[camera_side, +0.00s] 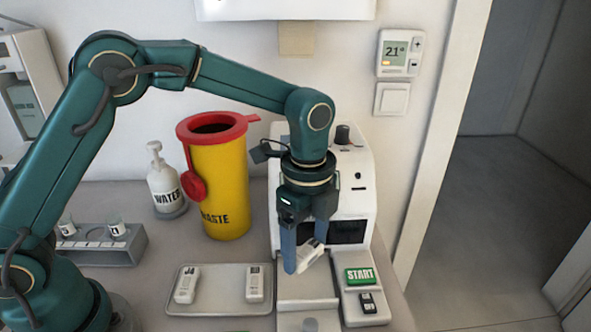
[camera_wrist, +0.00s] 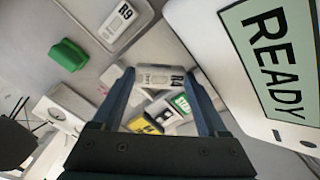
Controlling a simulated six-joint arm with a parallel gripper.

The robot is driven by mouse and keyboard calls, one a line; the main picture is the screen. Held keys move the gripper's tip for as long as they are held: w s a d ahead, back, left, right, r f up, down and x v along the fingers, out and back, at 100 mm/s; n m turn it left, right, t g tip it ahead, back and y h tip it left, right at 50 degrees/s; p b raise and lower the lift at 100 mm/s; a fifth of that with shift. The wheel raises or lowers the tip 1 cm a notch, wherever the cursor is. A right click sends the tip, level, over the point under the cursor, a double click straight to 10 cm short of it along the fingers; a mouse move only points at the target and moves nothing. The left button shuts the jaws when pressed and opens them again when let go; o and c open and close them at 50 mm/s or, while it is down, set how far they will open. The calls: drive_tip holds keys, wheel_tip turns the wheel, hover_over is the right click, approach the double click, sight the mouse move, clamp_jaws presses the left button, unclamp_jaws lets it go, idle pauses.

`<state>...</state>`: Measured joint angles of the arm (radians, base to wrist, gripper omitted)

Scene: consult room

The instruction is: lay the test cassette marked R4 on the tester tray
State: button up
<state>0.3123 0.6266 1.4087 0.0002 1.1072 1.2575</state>
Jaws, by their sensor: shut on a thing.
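My gripper (camera_side: 305,256) is shut on a white test cassette (camera_side: 311,254), held tilted in front of the tester (camera_side: 358,202) and above its tray (camera_side: 305,290). In the wrist view the held cassette (camera_wrist: 158,77) sits between the fingertips of my gripper (camera_wrist: 160,84). The tester tray looks bare in the side view. The tester's screen (camera_wrist: 270,55) reads READY in the wrist view.
A grey tray (camera_side: 218,304) left of the tester bears two cassettes, one on the left (camera_side: 187,284) and one on the right (camera_side: 255,283). A green START button (camera_side: 358,275) is right of the tester tray. A yellow waste bin (camera_side: 222,190) and water bottle (camera_side: 165,185) stand behind.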

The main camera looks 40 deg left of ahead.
sight(305, 280)
drive_tip(key=shift+f, duration=2.45)
drive_tip(key=shift+f, duration=0.2)
drive_tip(key=o, duration=1)
